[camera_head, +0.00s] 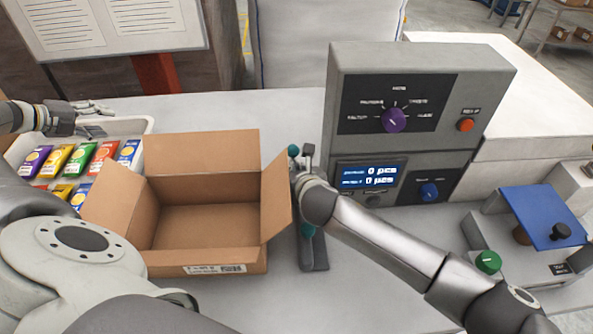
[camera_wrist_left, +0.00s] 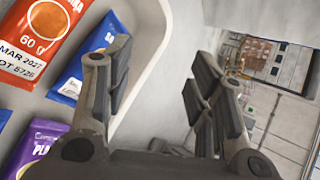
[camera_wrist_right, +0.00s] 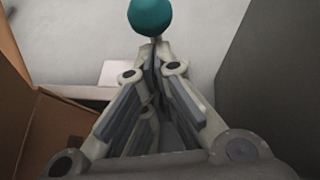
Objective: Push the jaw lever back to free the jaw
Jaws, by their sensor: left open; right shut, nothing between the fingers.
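The jaw lever has a teal ball knob (camera_wrist_right: 152,17) on a thin stem, seen just beyond my right fingertips in the right wrist view; the knob also shows in the head view (camera_head: 293,150). The lever belongs to a narrow grey device (camera_head: 314,255) between the box and the weigher, mostly hidden by my right arm. My right gripper (camera_wrist_right: 153,70) is shut and empty, its tips close to the stem; I cannot tell whether they touch. The jaw itself is not clearly visible. My left gripper (camera_wrist_left: 155,85) is open and empty above the packet tray, far left in the head view (camera_head: 100,118).
An open cardboard box (camera_head: 203,258) stands left of the lever device, its right flap close to my right gripper. The grey weigher cabinet (camera_head: 345,120) stands right of it. A white tray (camera_head: 140,126) holds several coloured packets. A blue-plated device (camera_head: 540,212) is at the far right.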

